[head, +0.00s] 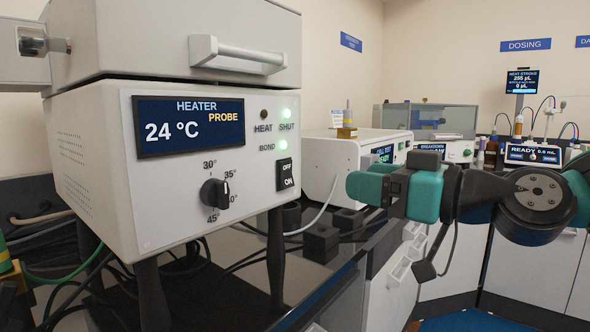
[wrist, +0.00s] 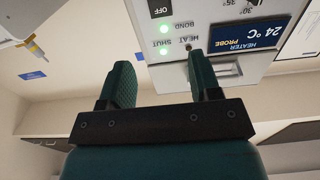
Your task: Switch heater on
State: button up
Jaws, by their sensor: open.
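The heater (head: 190,165) is a white box with a dark display (head: 190,126) reading 24 °C and PROBE. Its black OFF/ON rocker switch (head: 285,174) is at the front panel's right edge; which side is pressed I cannot tell. The HEAT lamp (head: 264,114) is dark, while SHUT and BOND glow green. My teal gripper (head: 358,187) is right of the switch, apart from it. In the wrist view, my gripper (wrist: 161,72) is open and empty, its two fingers below the inverted panel. The switch (wrist: 160,9) is cut off there by the top edge.
A black knob (head: 215,193) sits left of the switch. A handled lid unit (head: 180,45) is above the panel. A white instrument (head: 345,165) stands behind on the dark bench (head: 300,270), with cables and black blocks around. Space directly before the switch looks clear.

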aim_at(288, 168)
jog(key=p+x, duration=0.3)
jog(key=x, duration=1)
jog(key=shift+w+a, duration=0.15)
jog(key=shift+a, duration=0.05)
